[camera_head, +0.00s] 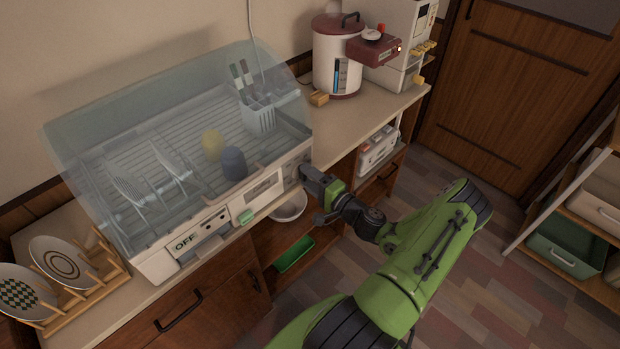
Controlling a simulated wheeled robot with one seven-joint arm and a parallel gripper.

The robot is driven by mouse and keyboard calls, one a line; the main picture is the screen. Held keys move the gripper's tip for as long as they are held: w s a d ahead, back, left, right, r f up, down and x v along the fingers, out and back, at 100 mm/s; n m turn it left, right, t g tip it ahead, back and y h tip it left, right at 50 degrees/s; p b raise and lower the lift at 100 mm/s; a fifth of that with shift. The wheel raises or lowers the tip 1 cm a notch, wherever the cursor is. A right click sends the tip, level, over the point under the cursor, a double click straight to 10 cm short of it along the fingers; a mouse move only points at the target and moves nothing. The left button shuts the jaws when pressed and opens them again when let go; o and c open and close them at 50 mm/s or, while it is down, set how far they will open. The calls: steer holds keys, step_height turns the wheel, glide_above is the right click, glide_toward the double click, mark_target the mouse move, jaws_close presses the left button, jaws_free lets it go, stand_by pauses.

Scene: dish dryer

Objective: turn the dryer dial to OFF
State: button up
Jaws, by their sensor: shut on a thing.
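The dish dryer (157,264) stands on the counter at left, with a clear cover over its rack. My gripper (304,178) is at the right end of the dryer's front panel, coming in from the right. It is shut on the dial there. The fingers largely hide the dial, so I cannot read its pointer or the marks around it.
A plate rack (72,291) stands at left. A white bowl (290,208) and a green tray (294,254) sit below the counter.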

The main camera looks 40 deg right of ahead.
steer(key=o, duration=1)
steer(key=shift+o, duration=0.2)
steer(key=s+p, duration=0.1)
steer(key=s, duration=1.4)
steer(key=shift+s+d, duration=0.2)
steer(key=shift+s, duration=0.15)
